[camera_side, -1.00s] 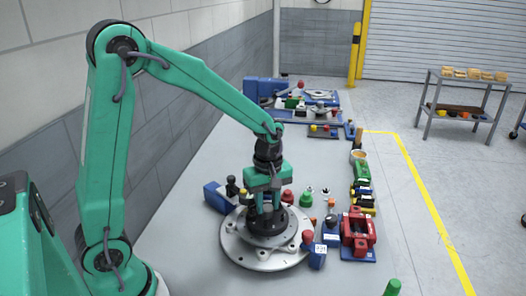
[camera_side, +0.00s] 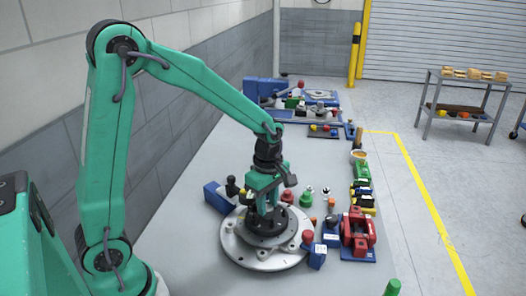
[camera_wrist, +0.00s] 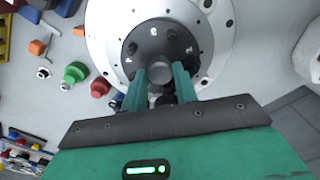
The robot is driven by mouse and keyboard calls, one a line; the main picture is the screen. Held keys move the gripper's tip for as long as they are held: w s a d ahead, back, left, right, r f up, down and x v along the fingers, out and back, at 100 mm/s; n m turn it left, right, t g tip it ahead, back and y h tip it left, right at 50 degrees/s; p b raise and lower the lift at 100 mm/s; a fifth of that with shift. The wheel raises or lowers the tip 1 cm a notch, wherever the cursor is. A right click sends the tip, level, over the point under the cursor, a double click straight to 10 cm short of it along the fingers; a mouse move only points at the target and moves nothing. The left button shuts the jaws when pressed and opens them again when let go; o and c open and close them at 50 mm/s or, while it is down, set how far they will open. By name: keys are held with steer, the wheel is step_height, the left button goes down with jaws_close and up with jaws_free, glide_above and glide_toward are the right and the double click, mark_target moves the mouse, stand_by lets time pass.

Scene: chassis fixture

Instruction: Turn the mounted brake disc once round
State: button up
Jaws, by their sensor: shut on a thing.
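The brake disc (camera_side: 241,247) is a silver ring lying flat on the bench, with a dark hub in its middle. It also fills the top of the wrist view (camera_wrist: 105,42), where the dark hub (camera_wrist: 142,45) shows small studs and bright holes. My gripper (camera_side: 262,208) points down over the hub. In the wrist view my gripper (camera_wrist: 160,76) has its two green fingers shut on a grey round post (camera_wrist: 161,71) at the hub. The post's lower end and part of the hub are hidden by the fingers.
A blue clamp with a red knob (camera_side: 317,256) sits at the disc's right edge. A blue block with a black knob (camera_side: 216,197) is at its left. A red fixture (camera_side: 357,232) and a green knob (camera_side: 305,198) stand to the right. The bench front is mostly clear.

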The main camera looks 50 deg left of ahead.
steer(key=shift+n, duration=1.7)
steer(key=shift+n, duration=1.7)
steer(key=shift+n, duration=1.8)
steer(key=shift+n, duration=1.7)
